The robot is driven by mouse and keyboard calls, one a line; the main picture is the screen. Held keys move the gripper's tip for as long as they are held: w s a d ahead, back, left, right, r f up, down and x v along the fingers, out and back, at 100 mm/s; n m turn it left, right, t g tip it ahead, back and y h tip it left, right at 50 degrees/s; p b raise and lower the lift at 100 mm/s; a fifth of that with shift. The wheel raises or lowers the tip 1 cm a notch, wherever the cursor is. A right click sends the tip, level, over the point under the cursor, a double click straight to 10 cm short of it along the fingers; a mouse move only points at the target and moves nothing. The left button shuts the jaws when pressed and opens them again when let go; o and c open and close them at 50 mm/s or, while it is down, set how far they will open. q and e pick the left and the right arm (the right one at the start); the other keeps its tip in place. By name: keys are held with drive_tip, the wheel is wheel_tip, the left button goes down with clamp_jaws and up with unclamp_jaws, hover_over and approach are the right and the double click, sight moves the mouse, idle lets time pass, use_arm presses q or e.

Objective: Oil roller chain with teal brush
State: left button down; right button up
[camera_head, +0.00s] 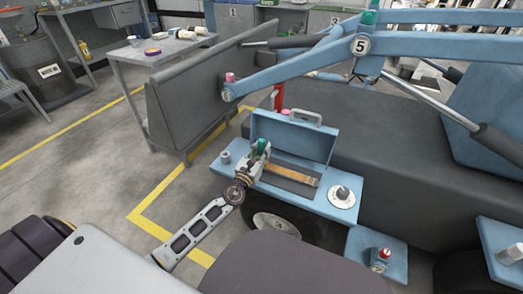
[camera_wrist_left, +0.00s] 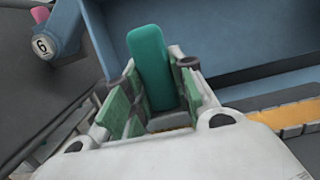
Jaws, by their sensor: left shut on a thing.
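My left gripper (camera_head: 257,158) is over the left part of the blue workbench shelf. It is shut on the teal brush (camera_head: 260,146), whose teal handle (camera_wrist_left: 152,65) stands up between the fingers in the left wrist view. The brush's lower end is hidden by the gripper. The roller chain (camera_head: 295,174) appears as an orange-brown strip lying on a dark mat, just right of the gripper. Part of it shows in the left wrist view (camera_wrist_left: 285,117). Whether the brush touches it I cannot tell. My right gripper is not in view.
An open blue box lid (camera_head: 290,137) with a handle stands behind the chain. A blue boom (camera_head: 290,75) passes above.

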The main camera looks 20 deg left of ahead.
use_arm(q)
drive_tip(key=shift+d, duration=0.15)
drive_tip(key=shift+d+p, duration=0.3)
drive_tip(key=shift+d, duration=1.05)
drive_tip(key=shift+d, duration=0.2)
drive_tip(key=shift+s+d+p, duration=0.1)
drive_tip(key=shift+d+p, duration=0.2)
drive_tip(key=shift+d, duration=0.95)
drive_tip(key=shift+d, duration=0.2)
drive_tip(key=shift+d, duration=1.35)
drive_tip(key=shift+d, duration=0.2)
